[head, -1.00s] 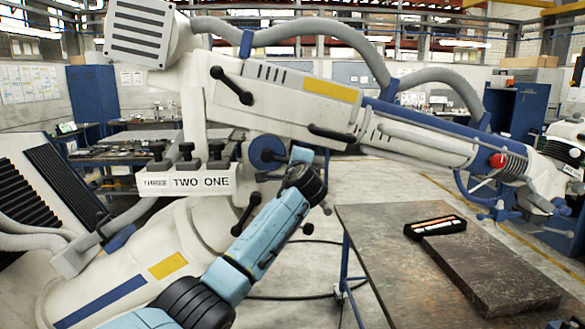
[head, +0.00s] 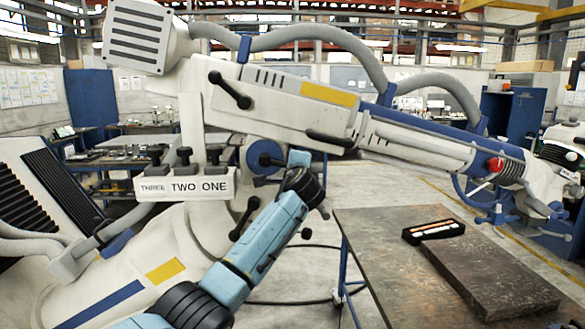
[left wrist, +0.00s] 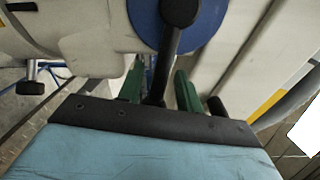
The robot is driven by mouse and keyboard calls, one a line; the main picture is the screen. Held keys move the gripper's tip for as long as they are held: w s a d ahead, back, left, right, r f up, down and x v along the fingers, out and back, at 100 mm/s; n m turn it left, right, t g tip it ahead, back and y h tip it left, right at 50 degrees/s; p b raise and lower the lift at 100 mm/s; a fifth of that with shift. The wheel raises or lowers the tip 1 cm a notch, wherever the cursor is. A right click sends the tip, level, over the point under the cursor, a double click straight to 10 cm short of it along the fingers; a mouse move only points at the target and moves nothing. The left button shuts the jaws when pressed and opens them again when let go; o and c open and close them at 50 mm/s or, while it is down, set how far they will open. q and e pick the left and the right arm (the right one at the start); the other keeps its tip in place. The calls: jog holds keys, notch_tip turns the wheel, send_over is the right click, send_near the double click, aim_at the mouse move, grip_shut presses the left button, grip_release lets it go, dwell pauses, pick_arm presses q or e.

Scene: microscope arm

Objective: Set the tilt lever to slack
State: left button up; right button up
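A black lever (left wrist: 164,58) stands out from a blue round disc (left wrist: 196,20) in the left wrist view. The disc (head: 266,156) also shows on the side of the white microscope arm (head: 290,105) in the head view. My left gripper (left wrist: 160,88) has its green fingers on either side of the lever's lower end, and a gap shows between them. Whether a finger touches the lever cannot be seen. In the head view my left gripper (head: 299,158) is just right of the disc. No slack marking is readable. My right gripper is out of view.
Other black levers sit on the microscope arm (head: 230,90) and below it (head: 245,217). Three black knobs stand over a plate (head: 185,185) reading THREE, TWO, ONE.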

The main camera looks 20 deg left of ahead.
pick_arm(q)
jog(key=b+v, duration=0.2)
jog(key=v, duration=1.1)
jog(key=shift+s, duration=0.2)
